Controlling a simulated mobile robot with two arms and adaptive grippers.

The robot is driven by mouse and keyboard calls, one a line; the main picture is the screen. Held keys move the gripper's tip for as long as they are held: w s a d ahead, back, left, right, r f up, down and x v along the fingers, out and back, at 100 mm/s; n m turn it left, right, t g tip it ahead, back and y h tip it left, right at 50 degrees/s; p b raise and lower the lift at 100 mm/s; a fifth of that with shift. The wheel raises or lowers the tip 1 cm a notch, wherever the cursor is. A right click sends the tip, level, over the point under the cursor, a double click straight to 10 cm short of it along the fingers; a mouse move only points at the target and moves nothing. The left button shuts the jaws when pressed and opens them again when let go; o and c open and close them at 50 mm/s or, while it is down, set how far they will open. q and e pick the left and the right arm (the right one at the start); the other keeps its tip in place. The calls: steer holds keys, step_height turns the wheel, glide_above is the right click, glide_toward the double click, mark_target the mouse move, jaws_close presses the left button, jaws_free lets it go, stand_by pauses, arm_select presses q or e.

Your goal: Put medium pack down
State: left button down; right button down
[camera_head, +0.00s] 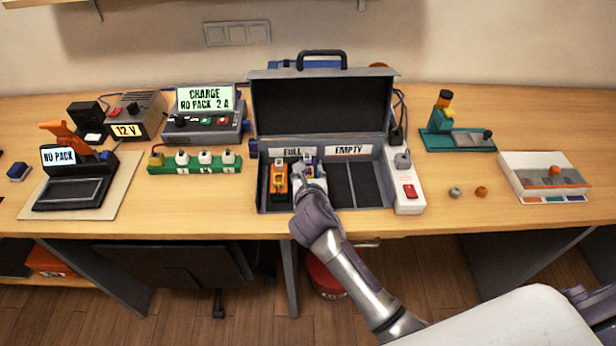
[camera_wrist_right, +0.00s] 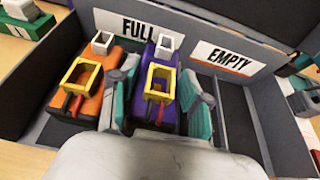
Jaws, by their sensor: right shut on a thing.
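My right gripper (camera_head: 311,186) reaches into the open grey case (camera_head: 318,108) from the front. In the right wrist view its teal fingers (camera_wrist_right: 161,84) are closed around the sides of a purple pack (camera_wrist_right: 167,57). This pack has a yellow frame-shaped handle and a white connector. It is in the compartment under the FULL label (camera_head: 291,152), right of an orange pack (camera_head: 279,181). Whether its underside touches the floor is hidden. The compartments under the EMPTY label (camera_head: 347,150) look bare. My left gripper is not in view.
A white power strip (camera_head: 410,188) stands against the case's right side. A green terminal block (camera_head: 194,163) and charger (camera_head: 205,123) are to its left. A tester marked NO PACK (camera_head: 74,184) is farther left. The case's raised lid stands behind my gripper.

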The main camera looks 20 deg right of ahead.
steer(key=shift+f, duration=0.7)
steer(key=shift+f, duration=0.15)
steer(key=c, duration=0.5)
jaws_free()
steer(key=shift+c, duration=0.2)
steer(key=v, duration=1.2)
